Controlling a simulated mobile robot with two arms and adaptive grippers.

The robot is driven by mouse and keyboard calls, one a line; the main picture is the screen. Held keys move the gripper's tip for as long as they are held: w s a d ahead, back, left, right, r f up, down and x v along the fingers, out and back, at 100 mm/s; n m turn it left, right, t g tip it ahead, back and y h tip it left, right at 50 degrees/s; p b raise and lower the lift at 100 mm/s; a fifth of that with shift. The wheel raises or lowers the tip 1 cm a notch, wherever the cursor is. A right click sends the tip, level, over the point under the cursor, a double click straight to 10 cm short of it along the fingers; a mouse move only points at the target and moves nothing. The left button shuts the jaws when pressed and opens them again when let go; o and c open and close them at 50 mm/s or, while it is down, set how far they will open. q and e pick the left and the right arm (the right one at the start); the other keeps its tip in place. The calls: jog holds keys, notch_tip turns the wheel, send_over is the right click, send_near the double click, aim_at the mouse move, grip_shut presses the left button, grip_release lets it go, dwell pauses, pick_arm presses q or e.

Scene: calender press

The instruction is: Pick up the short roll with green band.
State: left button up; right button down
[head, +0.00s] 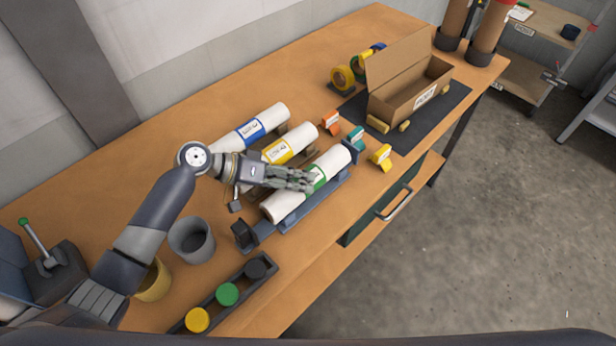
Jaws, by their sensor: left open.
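The short white roll with a green band (335,162) lies in a dark blue-grey cradle (313,205) near the table's front edge. My left gripper (306,182) is open and reaches in from the left, over the middle of this roll. Its fingers cover part of the green band. I cannot tell whether the fingers touch the roll. My right gripper is not in the head view.
Rolls with a yellow band (305,135) and a blue band (272,116) lie behind. An open cardboard box (410,97) stands on a dark mat at right. A grey cup (192,240) and a tray of coloured caps (268,285) sit in front.

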pick_arm(q)
jog(key=c, duration=0.9)
jog(key=shift+w+r, duration=0.1)
jog(key=shift+r, duration=0.05)
